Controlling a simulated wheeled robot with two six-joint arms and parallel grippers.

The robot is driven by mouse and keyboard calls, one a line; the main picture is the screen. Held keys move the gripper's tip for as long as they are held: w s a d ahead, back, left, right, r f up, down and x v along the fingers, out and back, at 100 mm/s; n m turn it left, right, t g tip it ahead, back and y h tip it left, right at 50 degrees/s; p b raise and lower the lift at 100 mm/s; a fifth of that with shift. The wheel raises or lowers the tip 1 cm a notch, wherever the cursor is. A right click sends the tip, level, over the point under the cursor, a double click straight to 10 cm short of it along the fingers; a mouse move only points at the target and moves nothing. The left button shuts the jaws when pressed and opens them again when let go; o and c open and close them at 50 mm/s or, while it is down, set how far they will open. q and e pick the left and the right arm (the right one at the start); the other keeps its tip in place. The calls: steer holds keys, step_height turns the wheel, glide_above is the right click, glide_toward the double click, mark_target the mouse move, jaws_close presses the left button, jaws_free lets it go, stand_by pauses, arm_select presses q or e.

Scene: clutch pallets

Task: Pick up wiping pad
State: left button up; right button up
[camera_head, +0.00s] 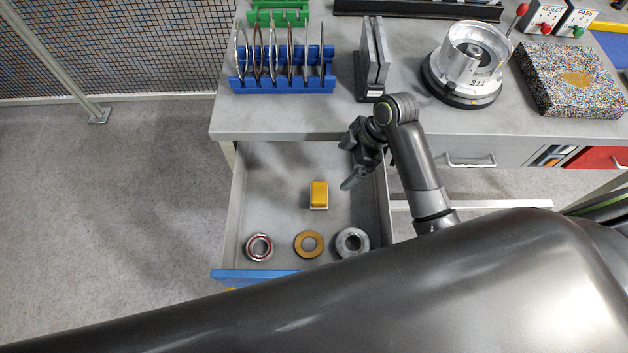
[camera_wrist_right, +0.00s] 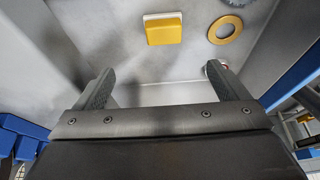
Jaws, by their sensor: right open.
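The wiping pad (camera_head: 319,194) is a small yellow block with a pale base. It lies on the floor of the open drawer (camera_head: 270,180), near its middle. It also shows at the top of the right wrist view (camera_wrist_right: 163,29), beyond the fingertips. My right gripper (camera_head: 350,163) is over the drawer's right side, up and to the right of the pad and apart from it. In the right wrist view its two fingers (camera_wrist_right: 160,80) are spread with nothing between them. My left gripper is not in view.
In the drawer's front lie a red-rimmed bearing (camera_head: 259,247), an orange ring (camera_head: 309,244) and a grey ring (camera_head: 352,242). The drawer walls bound the space.

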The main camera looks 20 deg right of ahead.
glide_toward(320, 192)
steer(key=f, duration=0.2)
steer(key=shift+a+p+x, duration=0.15)
steer(key=shift+p+x, duration=0.1)
steer(key=shift+x, duration=0.65)
steer(key=shift+a+p+x, duration=0.15)
steer(key=shift+p+x, duration=0.05)
steer(key=shift+x, duration=0.75)
steer(key=x, duration=0.4)
steer(key=shift+w+a, duration=0.1)
steer(key=shift+a+f, duration=0.1)
steer(key=shift+f, duration=0.25)
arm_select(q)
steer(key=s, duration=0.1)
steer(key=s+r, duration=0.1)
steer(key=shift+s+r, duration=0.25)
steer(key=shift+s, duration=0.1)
arm_select(e)
steer(key=shift+c, duration=0.2)
steer(key=c, duration=1.1)
arm_select(q)
steer(key=shift+p, duration=0.3)
arm_select(e)
steer(key=shift+o, duration=0.2)
steer(key=shift+r, duration=0.15)
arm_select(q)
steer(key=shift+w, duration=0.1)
arm_select(e)
step_height(320, 192, up, 10)
steer(key=shift+f, duration=0.1)
